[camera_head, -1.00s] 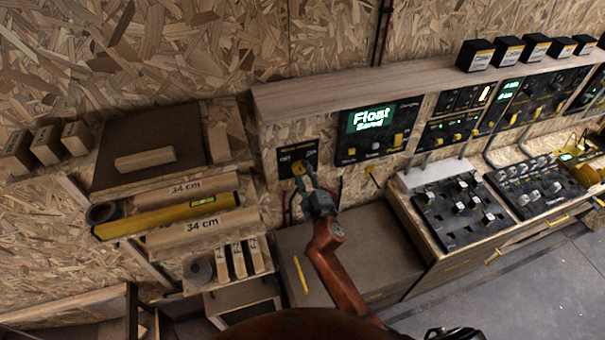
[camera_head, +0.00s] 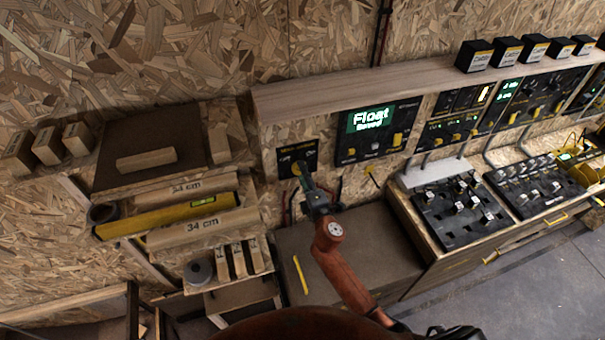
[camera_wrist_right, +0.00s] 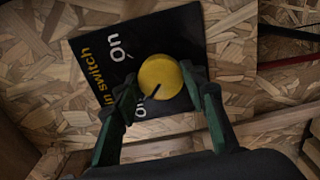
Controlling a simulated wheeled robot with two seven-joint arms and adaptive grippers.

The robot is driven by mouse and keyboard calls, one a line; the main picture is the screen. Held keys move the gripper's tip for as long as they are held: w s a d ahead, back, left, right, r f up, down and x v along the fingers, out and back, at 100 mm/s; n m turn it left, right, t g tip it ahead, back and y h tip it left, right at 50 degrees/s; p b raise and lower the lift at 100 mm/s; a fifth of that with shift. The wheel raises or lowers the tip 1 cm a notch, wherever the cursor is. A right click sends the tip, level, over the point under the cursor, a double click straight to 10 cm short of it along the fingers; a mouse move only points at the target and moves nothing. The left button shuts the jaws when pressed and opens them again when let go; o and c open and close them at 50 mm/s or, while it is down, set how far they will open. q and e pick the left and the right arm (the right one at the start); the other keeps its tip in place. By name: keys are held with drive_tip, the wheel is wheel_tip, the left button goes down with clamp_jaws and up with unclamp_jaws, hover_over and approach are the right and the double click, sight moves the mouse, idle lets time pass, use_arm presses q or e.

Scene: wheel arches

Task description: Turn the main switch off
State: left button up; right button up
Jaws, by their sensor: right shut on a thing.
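The main switch is a round yellow knob (camera_wrist_right: 160,78) on a black wall panel (camera_head: 297,158) at the left end of the console. The panel's labels show in the wrist view: "On" above and another, partly hidden label below. The knob's black mark points down-left, towards the lower label and away from "On". My right gripper (camera_head: 302,177) reaches up to the panel and is shut on the knob. In the wrist view its two fingers (camera_wrist_right: 168,92) stand on either side of the knob. My left gripper is out of view.
A display panel (camera_head: 375,130) reading "Float" is right of the switch, under a wooden ledge (camera_head: 350,84). A shelf with a yellow level (camera_head: 165,215) is on the left. A brown bench top (camera_head: 370,250) lies below, with button boxes (camera_head: 462,212) to its right.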

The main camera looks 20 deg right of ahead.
drive_tip(key=o, duration=1.2)
drive_tip(key=shift+c, duration=0.2)
drive_tip(key=shift+s, duration=0.1)
drive_tip(key=s, duration=1.2)
drive_tip(key=shift+d, duration=0.15)
